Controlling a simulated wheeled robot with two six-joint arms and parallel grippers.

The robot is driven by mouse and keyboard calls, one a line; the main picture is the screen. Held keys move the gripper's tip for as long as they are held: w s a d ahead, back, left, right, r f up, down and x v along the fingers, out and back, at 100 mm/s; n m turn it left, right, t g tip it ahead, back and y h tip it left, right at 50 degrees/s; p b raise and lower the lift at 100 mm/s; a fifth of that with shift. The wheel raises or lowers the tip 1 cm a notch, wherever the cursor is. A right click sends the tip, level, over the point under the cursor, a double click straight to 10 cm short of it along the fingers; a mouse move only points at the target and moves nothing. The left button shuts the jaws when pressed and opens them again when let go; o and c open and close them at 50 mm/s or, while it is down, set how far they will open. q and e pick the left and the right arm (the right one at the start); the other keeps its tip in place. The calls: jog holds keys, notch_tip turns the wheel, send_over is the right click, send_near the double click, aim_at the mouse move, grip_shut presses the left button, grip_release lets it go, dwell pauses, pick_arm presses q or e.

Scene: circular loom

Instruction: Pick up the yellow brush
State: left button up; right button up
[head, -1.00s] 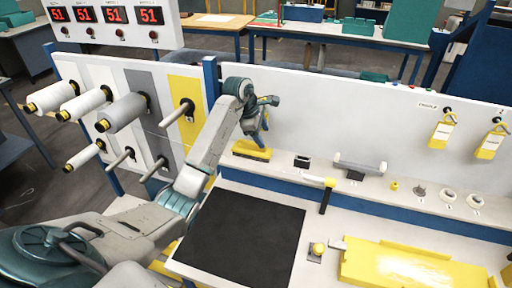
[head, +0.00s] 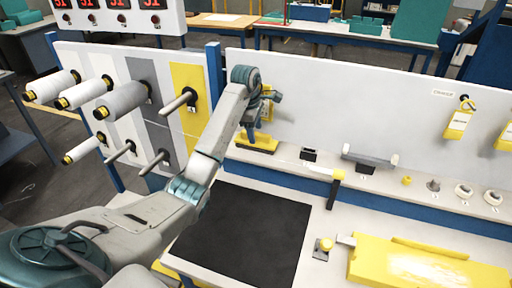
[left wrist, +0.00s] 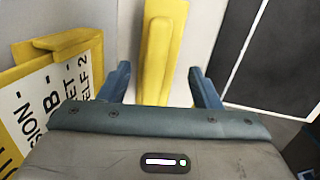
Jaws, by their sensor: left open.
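The yellow brush (head: 257,142) stands on the white shelf against the panel, with a dark strip at its base. Its upright yellow handle is partly hidden behind my left gripper in the head view. In the left wrist view the long yellow handle (left wrist: 160,40) shows between the two blue fingers. My left gripper (head: 262,112) is open, at the upper part of the brush. Gaps show on both sides of the handle, and I see no finger touching it. My right gripper is out of view.
A yellow-framed label card (left wrist: 55,85) is close left of the left finger. A dark mat (head: 240,235) lies on the table below. Thread spools (head: 120,100) on pegs are at left. A yellow-topped black tool (head: 333,187) and a grey roller (head: 369,157) are right.

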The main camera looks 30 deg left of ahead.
aim_at(256, 134)
pick_arm(q)
jog(key=f+p, duration=0.2)
jog(key=f, duration=0.1)
jog(key=shift+w+f, duration=0.3)
jog(key=shift+w, duration=0.1)
jog(key=shift+f, duration=0.45)
jog(key=c, duration=0.8)
jog(key=shift+c, duration=0.2)
